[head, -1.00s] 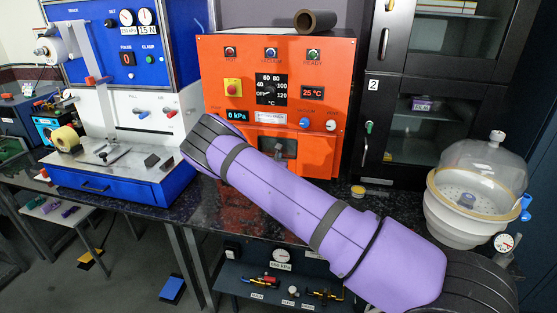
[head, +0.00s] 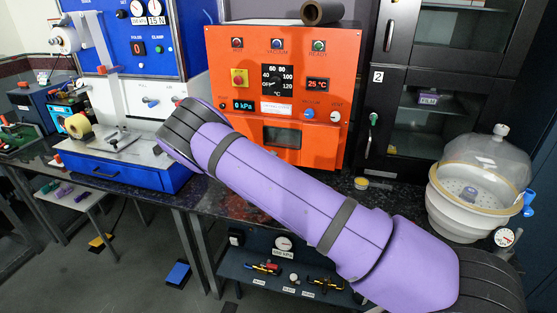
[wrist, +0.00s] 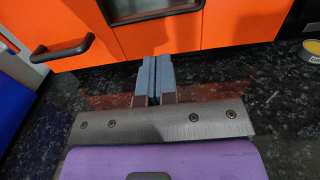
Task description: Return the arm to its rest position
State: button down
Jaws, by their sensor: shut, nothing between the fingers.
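My arm, with a purple sleeve and dark bands, crosses the head view from lower right to centre left. Its end hides my gripper in that view. In the wrist view my gripper (wrist: 155,80) shows two blue-grey fingers shut together with nothing between them. It is over the dark speckled bench (wrist: 230,80), in front of the orange oven (wrist: 110,38). The orange oven also stands behind my arm in the head view (head: 225,70), with its window and readouts showing.
A blue and white machine (head: 130,175) stands left of the oven. A glass-domed desiccator (head: 470,215) and a black cabinet (head: 420,165) are on the right. A small yellow-rimmed tin (head: 362,183) sits on the bench. A lower shelf (head: 235,285) holds valves.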

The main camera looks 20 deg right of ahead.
jog(key=s+d+r+m+g, duration=0.55)
jog(key=s+r+m, duration=0.45)
jog(key=r, duration=0.2)
jog(key=s+d+r+m+g, duration=0.5)
jog(key=s+r+m+g, duration=0.2)
jog(key=s+r+m, duration=0.4)
jog(key=s+a+r+m+t+y, duration=0.1)
jog(key=s+a+r+m+y, duration=0.1)
jog(key=s+r, duration=0.3)
jog(key=s+a+r+m+t+y, duration=0.1)
jog(key=s+a+r+m+y, duration=0.2)
jog(key=s, duration=1.1)
jog(key=s+a+r+m+t+y, duration=0.1)
jog(key=s+a+r+m+y, duration=0.1)
jog(key=s+a+r+y, duration=0.3)
jog(key=s+r, duration=0.2)
jog(key=s, duration=0.2)
jog(key=shift+s+a+r+m+y, duration=0.25)
jog(key=shift+s+m+y, duration=0.05)
jog(key=shift+m, duration=0.1)
